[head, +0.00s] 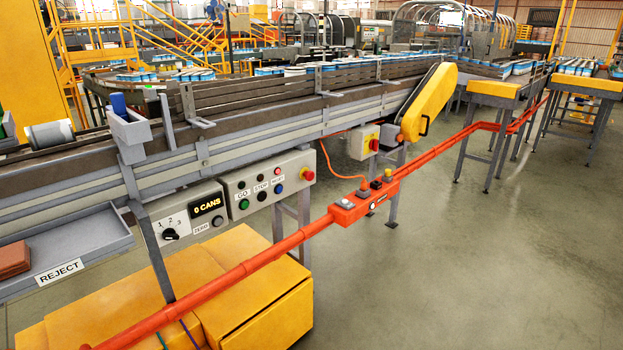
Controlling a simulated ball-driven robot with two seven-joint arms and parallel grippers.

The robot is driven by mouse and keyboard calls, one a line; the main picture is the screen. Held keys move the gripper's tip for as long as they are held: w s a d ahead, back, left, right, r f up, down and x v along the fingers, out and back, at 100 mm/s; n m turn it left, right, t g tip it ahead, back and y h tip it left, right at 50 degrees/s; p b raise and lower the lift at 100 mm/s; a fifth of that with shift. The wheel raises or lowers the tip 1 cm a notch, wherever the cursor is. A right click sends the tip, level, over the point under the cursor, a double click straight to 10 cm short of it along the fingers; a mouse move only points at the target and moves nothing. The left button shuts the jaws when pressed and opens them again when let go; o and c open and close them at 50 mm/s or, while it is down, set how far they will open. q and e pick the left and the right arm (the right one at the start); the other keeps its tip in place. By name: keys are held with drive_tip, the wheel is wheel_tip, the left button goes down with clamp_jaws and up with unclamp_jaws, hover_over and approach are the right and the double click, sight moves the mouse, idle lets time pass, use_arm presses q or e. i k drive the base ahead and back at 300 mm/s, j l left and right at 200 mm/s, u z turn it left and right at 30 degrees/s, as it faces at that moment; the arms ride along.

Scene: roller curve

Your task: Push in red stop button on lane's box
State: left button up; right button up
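A grey control box (266,190) hangs under the near side of the conveyor lane. Whether either red button is pressed in cannot be told. Nothing touches them. Neither of my grippers is in view.
An orange rail (270,253) with a small switch box (365,203) runs in front of the control boxes. A counter box (183,220) reads "0 CANS". A REJECT tray (75,240) is at left, yellow housings (255,300) below. Open floor (480,270) lies right.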

sight(310, 175)
drive_tip(key=i+l, duration=0.45)
drive_tip(key=i+l+z, duration=0.1)
drive_tip(key=i+l, duration=0.3)
drive_tip(key=i, duration=0.2)
drive_tip(key=i+l, duration=0.4)
drive_tip(key=i, duration=0.15)
drive_tip(key=i+l, duration=0.4)
drive_tip(key=i, duration=0.15)
drive_tip(key=z, duration=0.05)
